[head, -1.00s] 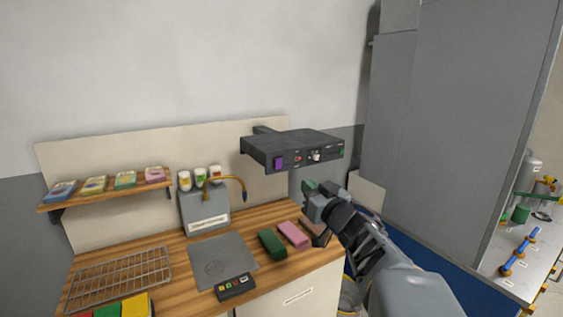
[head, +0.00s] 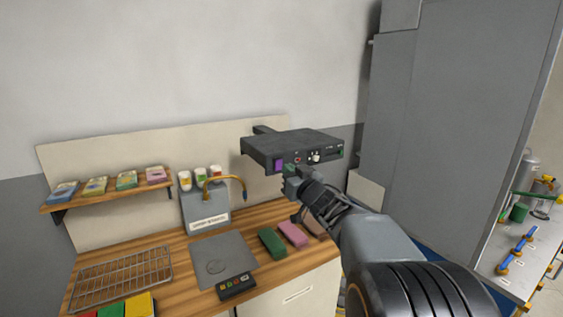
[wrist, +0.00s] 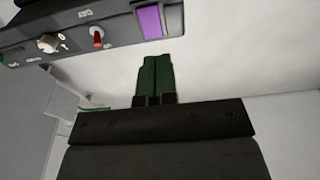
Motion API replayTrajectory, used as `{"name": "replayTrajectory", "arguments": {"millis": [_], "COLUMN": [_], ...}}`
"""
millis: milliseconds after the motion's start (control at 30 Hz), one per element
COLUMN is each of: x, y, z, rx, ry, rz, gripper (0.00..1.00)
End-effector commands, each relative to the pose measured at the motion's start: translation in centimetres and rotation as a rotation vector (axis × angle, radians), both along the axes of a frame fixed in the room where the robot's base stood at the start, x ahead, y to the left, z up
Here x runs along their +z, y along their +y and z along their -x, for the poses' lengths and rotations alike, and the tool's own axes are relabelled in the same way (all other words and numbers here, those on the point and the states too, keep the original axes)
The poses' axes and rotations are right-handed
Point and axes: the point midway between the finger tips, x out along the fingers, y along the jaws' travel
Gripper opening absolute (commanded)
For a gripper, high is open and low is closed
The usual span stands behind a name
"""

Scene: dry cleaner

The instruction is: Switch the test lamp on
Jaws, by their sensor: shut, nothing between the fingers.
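A dark control box (head: 290,144) is mounted on the wall above the counter. Its front has a purple square (head: 279,165), a small red-tipped toggle (head: 297,160) and a pale knob (head: 315,157). In the wrist view the purple square (wrist: 150,22), red toggle (wrist: 97,36) and knob (wrist: 48,43) show upside down; the labels are too small to read surely. My gripper (head: 290,172) is shut and empty, its green fingers (wrist: 161,60) close together. It is just below the box front, near the purple square and toggle, apparently apart from them.
Below is a wooden counter (head: 185,257) with a wire rack (head: 120,277), a grey plate (head: 222,262), a small button pad (head: 236,286), and green (head: 271,242) and pink (head: 292,235) blocks. A shelf (head: 110,188) holds several packets. A tall grey cabinet (head: 440,120) stands at right.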

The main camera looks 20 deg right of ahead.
Motion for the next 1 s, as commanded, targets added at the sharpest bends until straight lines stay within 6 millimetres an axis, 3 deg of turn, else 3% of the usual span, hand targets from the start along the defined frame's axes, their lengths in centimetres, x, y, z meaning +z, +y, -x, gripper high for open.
{"name": "replayTrajectory", "arguments": {"millis": [100, 300, 867, 1000], "x": [0.4, 0.6, 0.6, 1.1], "y": [0.3, 0.5, 0.5, 0.7], "z": [-1.8, -3.7, -4.5, -5.6], "rx": [0.001, 0.001, 0.000, 0.001], "ry": [0.003, 0.001, 0.000, -0.001], "rz": [-0.001, 0.000, 0.001, 0.001], "gripper": [0.00, 0.00, 0.00, 0.00]}}
